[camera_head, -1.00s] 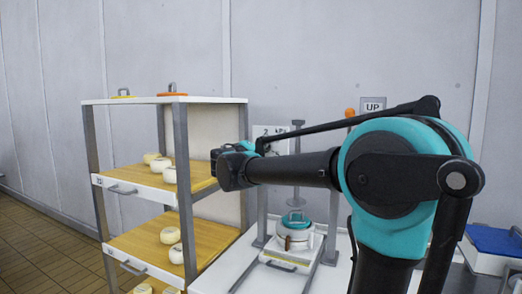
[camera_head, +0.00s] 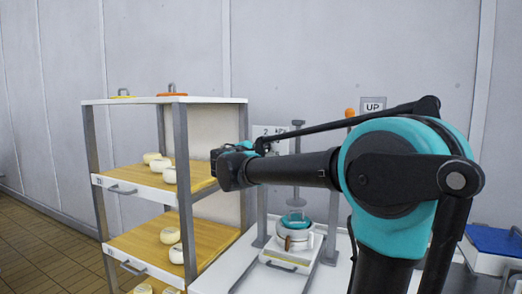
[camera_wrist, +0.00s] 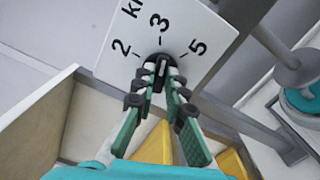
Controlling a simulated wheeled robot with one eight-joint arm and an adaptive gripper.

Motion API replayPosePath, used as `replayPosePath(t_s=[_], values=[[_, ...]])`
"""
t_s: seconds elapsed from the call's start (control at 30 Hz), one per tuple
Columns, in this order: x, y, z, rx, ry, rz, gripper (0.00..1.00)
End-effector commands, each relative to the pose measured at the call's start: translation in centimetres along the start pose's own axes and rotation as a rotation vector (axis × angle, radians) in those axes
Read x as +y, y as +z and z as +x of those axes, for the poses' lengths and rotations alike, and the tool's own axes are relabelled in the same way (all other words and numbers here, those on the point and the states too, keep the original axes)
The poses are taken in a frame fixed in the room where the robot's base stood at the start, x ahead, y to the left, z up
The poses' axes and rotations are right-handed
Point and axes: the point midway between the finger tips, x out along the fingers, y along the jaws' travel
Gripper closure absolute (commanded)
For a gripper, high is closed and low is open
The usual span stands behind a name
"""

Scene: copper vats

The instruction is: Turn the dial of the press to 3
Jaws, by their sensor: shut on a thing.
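The dial (camera_wrist: 161,66) is a black knob on a white plate (camera_wrist: 190,62) marked 2, 3, 5 and part of "kg" in the wrist view. My gripper (camera_wrist: 160,74) is shut on the knob, with a fingertip on each side of it. The knob's bar lies roughly in line with the tick under 3, but the fingers partly hide it and the exact setting is unclear. In the head view, the plate (camera_head: 268,131) shows a 2 behind my arm, and the knob is hidden. The press (camera_head: 262,222) has grey posts above a white pot with a teal lid (camera_head: 295,221).
A shelf rack (camera_head: 188,215) with wooden shelves and white round cheeses stands left of the press. A lever with an orange knob (camera_head: 350,112) and an "UP" sign (camera_head: 373,104) are behind my arm. A blue-topped box (camera_head: 493,240) stands at the right.

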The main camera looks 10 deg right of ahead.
Motion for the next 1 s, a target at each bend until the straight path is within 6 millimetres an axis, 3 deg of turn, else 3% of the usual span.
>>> replayPosePath(t_s=[0.4, 0.97, 1.0], values=[[-0.08, -0.04, -0.04, 0.001, -0.001, -0.185, 1.00], [-0.11, -0.04, -0.05, 0.001, -0.002, -0.211, 1.00], [-0.11, -0.04, -0.05, 0.001, -0.002, -0.211, 0.83]])
